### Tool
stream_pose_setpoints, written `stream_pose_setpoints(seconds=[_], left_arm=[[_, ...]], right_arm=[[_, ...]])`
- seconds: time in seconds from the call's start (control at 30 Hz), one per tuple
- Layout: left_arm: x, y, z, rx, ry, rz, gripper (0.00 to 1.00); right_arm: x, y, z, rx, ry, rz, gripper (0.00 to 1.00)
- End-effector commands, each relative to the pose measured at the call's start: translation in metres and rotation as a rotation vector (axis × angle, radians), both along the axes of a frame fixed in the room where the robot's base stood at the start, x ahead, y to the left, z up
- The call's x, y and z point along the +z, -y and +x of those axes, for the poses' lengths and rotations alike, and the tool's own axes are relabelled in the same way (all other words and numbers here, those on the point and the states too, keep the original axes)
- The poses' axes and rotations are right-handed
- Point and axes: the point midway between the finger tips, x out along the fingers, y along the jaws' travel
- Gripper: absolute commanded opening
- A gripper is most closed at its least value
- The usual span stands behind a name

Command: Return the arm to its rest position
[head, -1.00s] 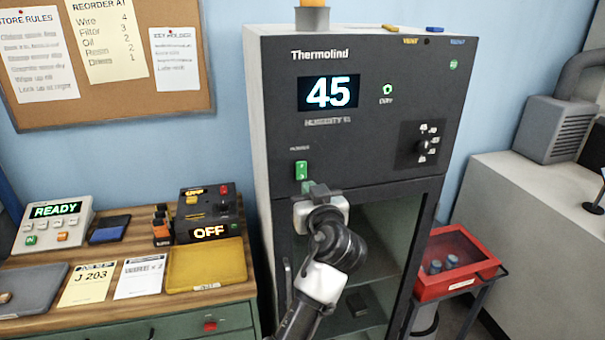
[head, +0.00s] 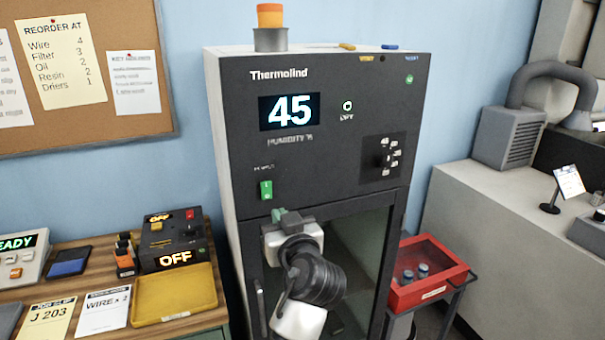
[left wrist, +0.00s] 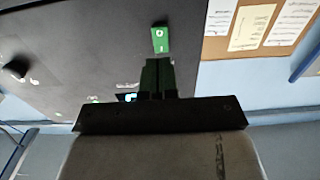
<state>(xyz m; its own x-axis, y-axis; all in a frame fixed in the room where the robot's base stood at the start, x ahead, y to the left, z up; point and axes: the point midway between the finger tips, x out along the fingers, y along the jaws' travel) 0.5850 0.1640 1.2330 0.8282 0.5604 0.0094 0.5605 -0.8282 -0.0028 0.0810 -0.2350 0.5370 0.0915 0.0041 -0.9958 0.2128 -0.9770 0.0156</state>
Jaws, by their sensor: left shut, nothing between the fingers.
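My left gripper (head: 281,215) is in front of the dark drying cabinet (head: 330,90), just below and right of its green power switch (head: 266,190). In the left wrist view, the two fingers (left wrist: 158,77) are together with nothing between them. The green switch also shows there (left wrist: 160,38), beyond the fingertips with a gap in the picture. The cabinet's display (head: 290,111) reads 45. My left arm hides part of the cabinet's glass door (head: 365,250). My right gripper is not in view.
A wooden bench on the left holds a control box (head: 172,240) reading OFF and a yellow tray (head: 175,295). A red bin (head: 430,275) stands right of the cabinet. A grey counter (head: 500,230) is farther right. An orange-topped cylinder (head: 270,28) stands on the cabinet.

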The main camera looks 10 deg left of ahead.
Motion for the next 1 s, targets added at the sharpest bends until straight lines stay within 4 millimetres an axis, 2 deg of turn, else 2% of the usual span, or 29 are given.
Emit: stream_pose_setpoints(seconds=[0.07,0.3,0.53,0.67,0.77,0.87,0.97,1.0], left_arm=[[-0.004,-0.001,0.007,-0.006,-0.012,-0.008,0.0],[-0.002,-0.025,0.038,-0.001,-0.008,-0.006,0.0],[-0.003,-0.038,0.058,-0.001,-0.008,-0.006,0.0],[-0.018,-0.04,0.064,-0.015,-0.04,0.001,0.0],[-0.053,-0.037,0.068,-0.049,-0.114,0.016,0.0],[-0.107,-0.033,0.071,-0.104,-0.225,0.038,0.0],[-0.17,-0.029,0.067,-0.168,-0.349,0.055,0.0],[-0.196,-0.027,0.064,-0.196,-0.4,0.06,0.0]], right_arm=[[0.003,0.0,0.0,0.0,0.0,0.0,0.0],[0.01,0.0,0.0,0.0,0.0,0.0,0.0],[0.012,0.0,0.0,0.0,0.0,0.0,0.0],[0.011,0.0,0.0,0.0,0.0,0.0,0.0],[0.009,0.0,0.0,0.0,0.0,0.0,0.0],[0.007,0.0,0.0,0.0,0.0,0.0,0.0],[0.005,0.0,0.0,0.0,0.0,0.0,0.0],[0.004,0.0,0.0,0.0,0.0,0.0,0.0]])
